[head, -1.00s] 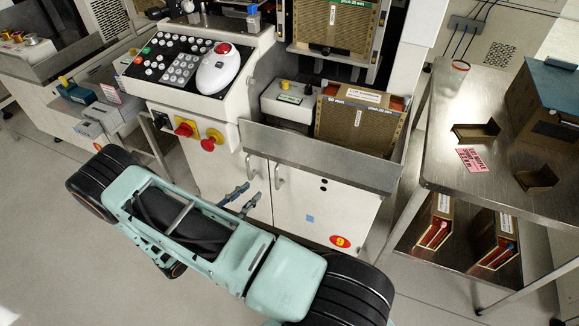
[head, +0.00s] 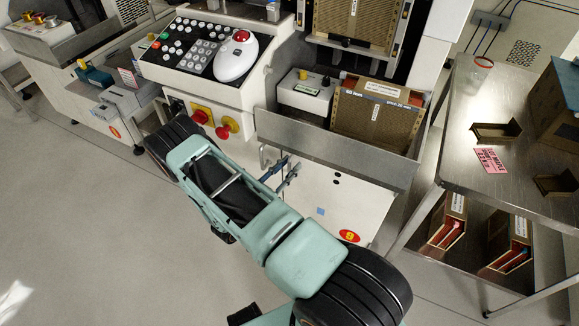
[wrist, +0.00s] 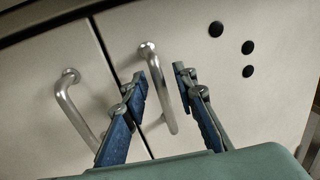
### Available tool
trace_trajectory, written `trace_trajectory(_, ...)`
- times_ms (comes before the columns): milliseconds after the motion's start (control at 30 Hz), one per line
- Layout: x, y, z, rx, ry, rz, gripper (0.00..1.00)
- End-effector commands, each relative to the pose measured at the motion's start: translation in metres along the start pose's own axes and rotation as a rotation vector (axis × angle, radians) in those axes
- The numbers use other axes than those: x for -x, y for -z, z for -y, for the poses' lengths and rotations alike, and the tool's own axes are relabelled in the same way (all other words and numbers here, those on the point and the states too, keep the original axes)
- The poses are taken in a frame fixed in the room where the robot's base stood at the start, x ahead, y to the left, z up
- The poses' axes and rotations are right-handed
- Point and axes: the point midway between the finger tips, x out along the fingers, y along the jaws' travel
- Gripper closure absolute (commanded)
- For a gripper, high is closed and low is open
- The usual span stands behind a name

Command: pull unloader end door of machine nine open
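The white right-hand door (head: 330,205) of the machine has a round red "9" sticker (head: 349,236) and looks closed. In the wrist view this door (wrist: 275,100) carries a silver bar handle (wrist: 170,105) by the seam. My gripper (wrist: 160,78) is open, with one blue-grey finger on each side of that handle. I cannot tell whether either finger touches it. In the head view my gripper (head: 284,172) is at the door front, and the fingers mostly hide this handle. A second silver handle (wrist: 75,110) is on the left-hand door (wrist: 40,100).
A steel tray (head: 330,150) with a brown magazine (head: 375,115) juts out above the doors. Red knobs (head: 222,130) sit up left of my gripper. A steel table (head: 460,150) stands at the right. The floor (head: 80,220) at the left is clear.

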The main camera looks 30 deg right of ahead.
Motion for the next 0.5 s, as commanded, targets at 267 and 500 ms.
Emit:
trace_trajectory(267,-0.0044,-0.0004,0.0001,0.0,0.0,0.0,0.74)
trace_trajectory(500,-0.0041,-0.0004,0.0001,0.0,0.0,0.0,0.94)
